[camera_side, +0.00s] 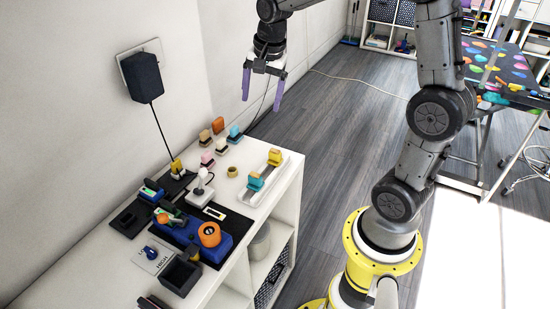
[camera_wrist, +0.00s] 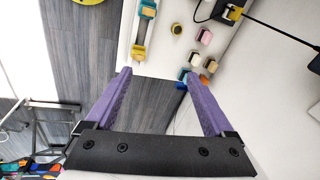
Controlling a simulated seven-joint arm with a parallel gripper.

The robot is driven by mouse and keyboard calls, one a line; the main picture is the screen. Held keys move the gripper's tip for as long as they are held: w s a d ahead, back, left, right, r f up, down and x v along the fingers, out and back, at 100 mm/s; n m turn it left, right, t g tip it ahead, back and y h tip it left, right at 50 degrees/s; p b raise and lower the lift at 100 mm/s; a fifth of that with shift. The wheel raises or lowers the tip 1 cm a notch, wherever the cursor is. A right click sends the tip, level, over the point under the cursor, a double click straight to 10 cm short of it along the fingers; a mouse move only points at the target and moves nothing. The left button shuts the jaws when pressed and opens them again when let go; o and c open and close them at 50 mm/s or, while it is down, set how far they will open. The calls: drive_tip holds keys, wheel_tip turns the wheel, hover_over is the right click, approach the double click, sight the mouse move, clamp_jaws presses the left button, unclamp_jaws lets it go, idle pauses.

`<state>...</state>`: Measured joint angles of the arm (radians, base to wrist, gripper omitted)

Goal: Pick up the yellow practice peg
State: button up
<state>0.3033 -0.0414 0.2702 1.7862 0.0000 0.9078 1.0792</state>
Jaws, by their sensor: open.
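Several things look yellowish, and I cannot tell for sure which is the yellow practice peg. The tray holds a teal-and-yellow block (camera_side: 256,180) and a yellow block (camera_side: 275,157). A pale cream block (camera_side: 221,145) stands among other small blocks. My gripper (camera_side: 261,104), with purple fingers, is open and empty, high above and beyond the counter's far end. Its fingers (camera_wrist: 157,74) are spread wide in the wrist view.
Pink (camera_side: 207,158), orange (camera_side: 218,125) and blue (camera_side: 235,133) blocks stand near the cream one. Black trays, a blue device (camera_side: 190,235) and a cable from the wall box (camera_side: 145,77) crowd the counter's nearer part. Open floor lies right of the counter.

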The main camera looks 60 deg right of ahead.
drive_tip(key=w+d+f+m+g, duration=0.1)
drive_tip(key=w+d+f+m, duration=0.1)
drive_tip(key=d+f, duration=0.35)
drive_tip(key=g, duration=0.1)
hover_over(275, 151)
drive_tip(key=shift+y, duration=0.4)
drive_tip(key=f, duration=1.1)
drive_tip(key=shift+s+a+f, duration=0.1)
drive_tip(key=shift+a+f, duration=0.2)
drive_tip(key=shift+f, duration=0.1)
drive_tip(key=shift+d+f, duration=0.2)
drive_tip(key=shift+f, duration=3.1)
clamp_jaws()
drive_tip(key=shift+r, duration=0.1)
